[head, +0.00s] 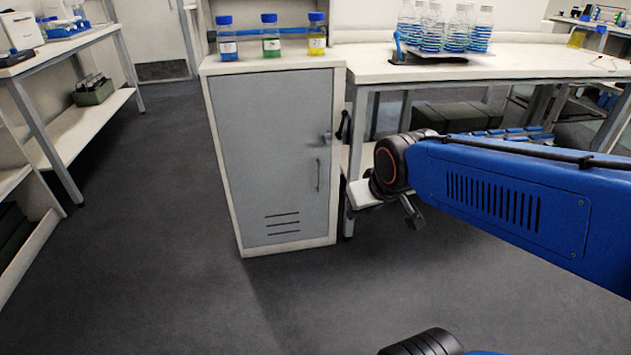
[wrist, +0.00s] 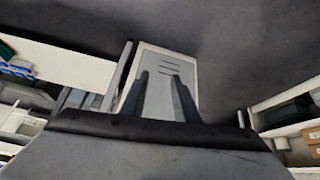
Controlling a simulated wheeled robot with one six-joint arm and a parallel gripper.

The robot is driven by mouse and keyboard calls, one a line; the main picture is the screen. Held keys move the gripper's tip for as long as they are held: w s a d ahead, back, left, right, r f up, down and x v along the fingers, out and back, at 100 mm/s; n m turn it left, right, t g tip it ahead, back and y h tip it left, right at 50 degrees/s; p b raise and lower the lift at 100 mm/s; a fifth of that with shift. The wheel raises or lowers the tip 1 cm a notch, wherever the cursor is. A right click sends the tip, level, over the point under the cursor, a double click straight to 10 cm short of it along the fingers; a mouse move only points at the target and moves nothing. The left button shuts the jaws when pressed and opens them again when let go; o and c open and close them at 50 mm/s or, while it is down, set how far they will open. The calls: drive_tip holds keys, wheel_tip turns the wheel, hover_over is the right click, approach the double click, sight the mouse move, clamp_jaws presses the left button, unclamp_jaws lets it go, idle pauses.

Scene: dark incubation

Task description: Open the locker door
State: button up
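The locker (head: 290,247) is a white cabinet with a grey door (head: 262,150), which looks shut. A vertical handle (head: 318,175) is on the door's right side, with a small knob or latch (head: 327,138) above it. Three vent slots (head: 282,224) are low on the door. My gripper (head: 412,212) is to the right of the locker, apart from the handle and partly hidden by my arm. In the wrist view my gripper (wrist: 160,76) has its two fingers apart with nothing between them. The door's vented part (wrist: 170,67) shows beyond the fingers; the handle cannot be made out there.
Three blue-capped bottles (head: 270,36) stand on the locker top. A dark lever-like piece (head: 344,125) is at the locker's right edge. Floor (head: 170,250) before the door is clear.

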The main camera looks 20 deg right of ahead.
drive_tip(key=w+d+f+t, duration=0.2)
drive_tip(key=w+f, duration=0.2)
drive_tip(key=w, duration=0.5)
drive_tip(key=w+d+f+n+t, duration=0.1)
drive_tip(key=w+d+f+t, duration=0.15)
drive_tip(key=w, duration=0.55)
drive_tip(key=w+d+f+t, duration=0.1)
drive_tip(key=w+f, duration=0.4)
drive_tip(key=w, duration=0.4)
drive_tip(key=w+d+f+t+y, duration=0.1)
drive_tip(key=w+d+f+t, duration=0.15)
drive_tip(key=f, duration=0.45)
drive_tip(key=w+d+f+t, duration=0.1)
drive_tip(key=f+t, duration=0.3)
drive_tip(key=f, duration=0.4)
drive_tip(key=w, duration=1.7)
drive_tip(key=shift+w+m, duration=0.3)
drive_tip(key=shift+a+r, duration=0.1)
drive_tip(key=shift+c, duration=0.3)
clamp_jaws()
